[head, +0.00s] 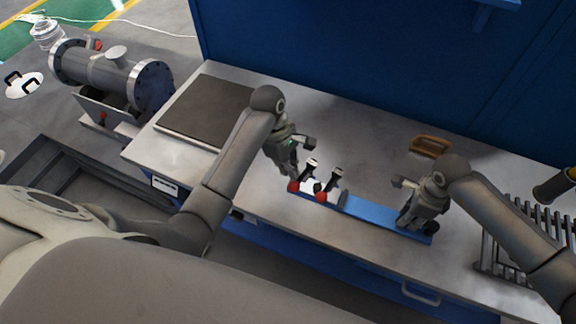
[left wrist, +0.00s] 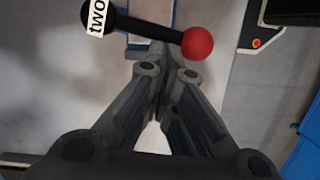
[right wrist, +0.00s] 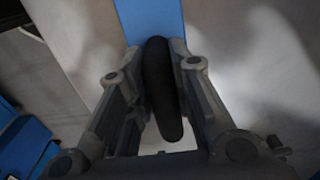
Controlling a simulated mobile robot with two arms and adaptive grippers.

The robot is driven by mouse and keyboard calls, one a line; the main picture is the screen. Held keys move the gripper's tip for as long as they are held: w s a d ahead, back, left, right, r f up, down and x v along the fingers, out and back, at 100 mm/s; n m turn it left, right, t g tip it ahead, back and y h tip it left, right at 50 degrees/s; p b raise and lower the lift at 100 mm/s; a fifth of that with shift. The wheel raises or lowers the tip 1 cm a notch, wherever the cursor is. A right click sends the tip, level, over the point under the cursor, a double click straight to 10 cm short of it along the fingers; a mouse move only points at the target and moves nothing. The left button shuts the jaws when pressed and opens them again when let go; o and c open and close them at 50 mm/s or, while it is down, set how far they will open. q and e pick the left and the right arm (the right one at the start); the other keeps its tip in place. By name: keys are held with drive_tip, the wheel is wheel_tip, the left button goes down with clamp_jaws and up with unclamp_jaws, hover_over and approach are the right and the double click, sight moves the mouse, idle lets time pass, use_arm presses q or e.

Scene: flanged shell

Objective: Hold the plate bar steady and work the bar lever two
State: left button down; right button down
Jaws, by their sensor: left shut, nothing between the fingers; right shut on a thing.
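The blue plate bar (head: 370,208) lies along the front of the grey bench; part of it also shows in the right wrist view (right wrist: 150,22). Two black levers with red balls (head: 293,187) (head: 321,197) and white labels stand at its left end. In the left wrist view, a lever labelled "two" (left wrist: 150,28) crosses just past my left fingertips, its red ball (left wrist: 198,43) to the right. My left gripper (left wrist: 166,62) is shut and empty. My right gripper (right wrist: 160,70) is shut on a black handle (right wrist: 160,95) at the bar's right part, largely hidden in the head view.
A dark flat plate (head: 205,110) lies on the bench at left. A brown tray-like block (head: 430,145) lies behind the bar. A slatted rack (head: 495,245) is at right. A blue wall (head: 370,60) rises behind. A flanged shell (head: 110,72) stands beyond the bench's left end.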

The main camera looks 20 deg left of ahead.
use_arm(q)
drive_tip(key=shift+a, duration=0.1)
idle(0.4)
drive_tip(key=shift+w+a, duration=0.1)
drive_tip(key=shift+a, duration=0.2)
drive_tip(key=w+a+r, duration=0.1)
drive_tip(key=a+r, duration=0.4)
drive_tip(key=r, duration=0.5)
drive_tip(key=shift+a+r, duration=0.15)
drive_tip(key=shift+r, duration=0.1)
use_arm(e)
drive_tip(key=c, duration=1.2)
unclamp_jaws()
